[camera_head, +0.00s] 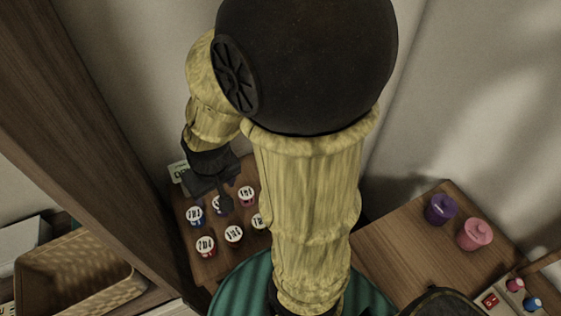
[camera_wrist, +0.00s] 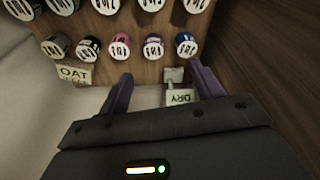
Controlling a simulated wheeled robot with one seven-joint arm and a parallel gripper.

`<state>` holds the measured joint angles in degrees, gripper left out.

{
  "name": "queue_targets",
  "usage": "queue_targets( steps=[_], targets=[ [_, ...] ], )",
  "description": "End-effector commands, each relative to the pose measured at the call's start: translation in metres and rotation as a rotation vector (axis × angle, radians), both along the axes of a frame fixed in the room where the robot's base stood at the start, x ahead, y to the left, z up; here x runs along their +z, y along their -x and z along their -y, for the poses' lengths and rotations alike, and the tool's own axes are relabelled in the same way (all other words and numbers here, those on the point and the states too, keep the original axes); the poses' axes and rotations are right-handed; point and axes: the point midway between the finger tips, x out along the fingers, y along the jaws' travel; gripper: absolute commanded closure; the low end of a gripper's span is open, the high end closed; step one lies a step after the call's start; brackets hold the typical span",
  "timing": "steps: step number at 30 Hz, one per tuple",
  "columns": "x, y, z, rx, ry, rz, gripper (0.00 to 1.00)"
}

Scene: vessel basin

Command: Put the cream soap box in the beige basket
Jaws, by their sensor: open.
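My gripper (camera_head: 212,200) is open above the small wooden table with lidded jars; its two dark fingers (camera_wrist: 161,76) also show in the wrist view. A small pale block lettered DRY (camera_wrist: 181,98) lies between the fingers, apparently not held. A cream block lettered OAT (camera_wrist: 74,74) lies left of the fingers. I cannot tell for certain which block is the cream soap box. A pale lettered block (camera_head: 178,170) shows beside my gripper in the head view. The beige basket (camera_head: 75,278) is a woven tray at the lower left, apart from the gripper.
Several white-lidded jars (camera_head: 234,234) stand in rows close to the gripper. A dark wooden post (camera_head: 95,130) stands between them and the basket. At right, a purple pot (camera_head: 440,209) and a pink pot (camera_head: 474,234) stand on another wooden top. My arm hides the middle.

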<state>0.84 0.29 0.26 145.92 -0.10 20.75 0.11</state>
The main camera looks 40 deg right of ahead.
Motion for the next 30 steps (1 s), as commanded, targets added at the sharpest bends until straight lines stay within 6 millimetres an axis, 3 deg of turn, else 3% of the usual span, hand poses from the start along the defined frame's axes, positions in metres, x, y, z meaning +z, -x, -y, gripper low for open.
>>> queue_targets(
  steps=[1,5,11,15,22,25,30],
  targets=[
    [-0.001,-0.005,0.005,-0.016,0.000,-0.004,0.24],
    [0.000,-0.023,0.026,-0.086,0.001,-0.029,0.00],
    [0.004,-0.058,0.087,-0.245,-0.006,-0.093,0.00],
    [0.009,-0.073,0.139,-0.366,-0.021,-0.137,0.00],
    [0.017,-0.075,0.226,-0.555,-0.057,-0.198,0.00],
    [0.020,-0.071,0.246,-0.600,-0.070,-0.212,0.00],
    [0.022,-0.069,0.255,-0.619,-0.075,-0.221,0.00]
  ],
)
